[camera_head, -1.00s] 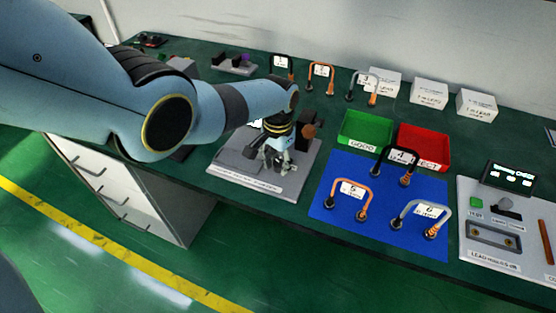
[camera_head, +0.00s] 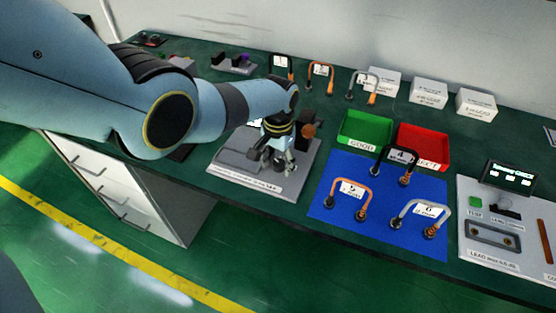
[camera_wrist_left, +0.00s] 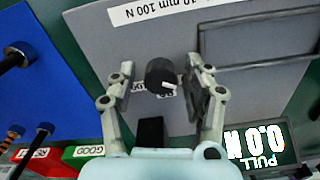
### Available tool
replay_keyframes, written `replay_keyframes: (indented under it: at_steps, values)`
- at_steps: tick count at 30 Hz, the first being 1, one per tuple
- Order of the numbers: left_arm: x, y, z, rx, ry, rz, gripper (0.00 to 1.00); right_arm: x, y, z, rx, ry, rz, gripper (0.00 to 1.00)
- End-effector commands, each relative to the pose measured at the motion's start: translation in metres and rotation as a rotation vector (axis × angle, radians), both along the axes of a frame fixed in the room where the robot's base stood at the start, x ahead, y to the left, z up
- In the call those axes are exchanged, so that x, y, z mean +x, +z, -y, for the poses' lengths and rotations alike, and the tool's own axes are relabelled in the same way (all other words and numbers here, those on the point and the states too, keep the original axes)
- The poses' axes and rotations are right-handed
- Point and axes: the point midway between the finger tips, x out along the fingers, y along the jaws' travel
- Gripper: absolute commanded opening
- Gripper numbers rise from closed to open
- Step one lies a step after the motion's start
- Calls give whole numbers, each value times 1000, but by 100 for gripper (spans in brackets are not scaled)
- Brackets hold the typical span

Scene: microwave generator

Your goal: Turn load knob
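The load knob (camera_wrist_left: 161,74) is black and round with a white pointer mark, on a grey tester plate (camera_wrist_left: 120,40) in the left wrist view. My left gripper (camera_wrist_left: 160,72) is open, with one finger on each side of the knob; a gap seems to show on both sides. In the head view my left gripper (camera_head: 273,160) points down over the tester plate (camera_head: 228,163), and it hides the knob there. The tester display (camera_wrist_left: 262,145) reads PULL 0.0 N. My right gripper is not in view.
A blue mat (camera_head: 330,222) with several numbered leads lies right of the tester. A green GOOD tray (camera_head: 345,142) and a red reject tray (camera_head: 440,163) stand behind it. A resistance station (camera_head: 480,255) is at far right. White boxes (camera_head: 428,93) stand at the back.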

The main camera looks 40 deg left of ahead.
Motion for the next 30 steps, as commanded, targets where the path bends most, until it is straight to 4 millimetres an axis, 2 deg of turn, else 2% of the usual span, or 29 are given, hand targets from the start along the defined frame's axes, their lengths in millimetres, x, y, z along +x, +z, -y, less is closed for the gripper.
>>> replay_keyframes:
  at_steps: [16, 23, 30]
  values:
    - [0, 6, -1, 2, -1, 1, 55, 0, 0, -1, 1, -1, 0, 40]
    - [0, 30, -1, 3, -1, 4, 55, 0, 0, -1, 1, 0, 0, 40]
    - [1, 64, -1, 2, -1, 4, 55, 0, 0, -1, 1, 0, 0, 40]
